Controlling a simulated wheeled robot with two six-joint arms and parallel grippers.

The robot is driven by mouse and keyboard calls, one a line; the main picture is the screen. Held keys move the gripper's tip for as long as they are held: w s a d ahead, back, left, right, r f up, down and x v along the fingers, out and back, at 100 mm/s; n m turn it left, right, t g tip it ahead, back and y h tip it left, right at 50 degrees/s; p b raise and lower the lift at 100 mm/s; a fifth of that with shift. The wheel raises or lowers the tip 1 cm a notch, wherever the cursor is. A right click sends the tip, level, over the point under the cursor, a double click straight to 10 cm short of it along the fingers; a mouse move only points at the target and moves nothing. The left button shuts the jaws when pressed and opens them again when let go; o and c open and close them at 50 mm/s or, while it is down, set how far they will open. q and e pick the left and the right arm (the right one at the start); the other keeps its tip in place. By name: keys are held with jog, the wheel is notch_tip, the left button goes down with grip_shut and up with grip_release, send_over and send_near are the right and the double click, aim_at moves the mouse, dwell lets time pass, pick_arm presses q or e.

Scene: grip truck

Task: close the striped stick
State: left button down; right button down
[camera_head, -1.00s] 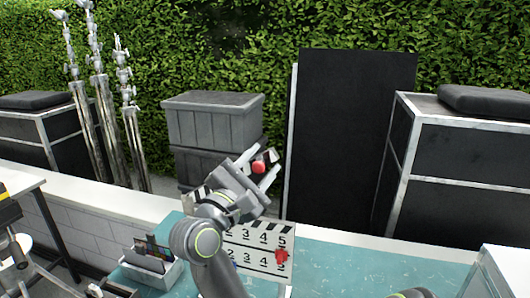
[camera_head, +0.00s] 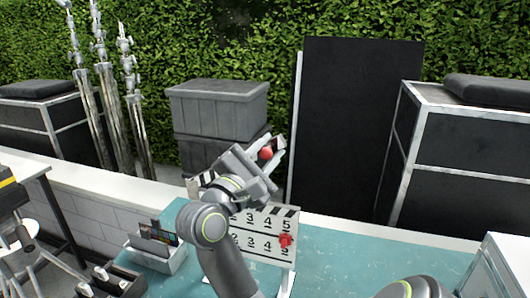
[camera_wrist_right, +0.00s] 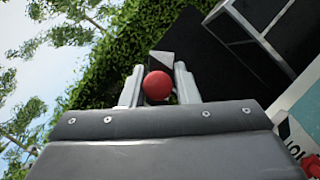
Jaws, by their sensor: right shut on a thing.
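The clapperboard (camera_head: 266,239), a white slate with black numbers and a striped top edge, stands upright on the teal tabletop. Its striped stick (camera_head: 199,183) shows in part to the left of my right arm and seems to slant up to the right; the arm hides its middle. My right gripper (camera_head: 273,152) is above the slate, shut on the raised end of the stick, where a red ball (camera_head: 266,154) sits. The right wrist view shows the red ball (camera_wrist_right: 157,86) between the two fingers, with a pale tip beyond. My left gripper is not in view.
A grey holder (camera_head: 160,258) with cards stands left of the slate. A red piece (camera_head: 286,240) is on the slate's right side. A pale box (camera_head: 497,268) stands at the right edge. The teal table (camera_head: 360,262) is clear right of the slate.

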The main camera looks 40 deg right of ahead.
jog(key=s+d+f+m+g+y+b, duration=0.1)
jog(key=f+m+b, duration=0.4)
jog(key=f+b, duration=0.5)
jog(key=shift+s+d+m+g+b, duration=0.3)
jog(key=shift+s+m+g+b, duration=0.15)
jog(key=shift+s+b, duration=0.65)
jog(key=c, duration=1.3)
grip_release()
jog(key=shift+o, duration=0.2)
notch_tip(320, 180, up, 10)
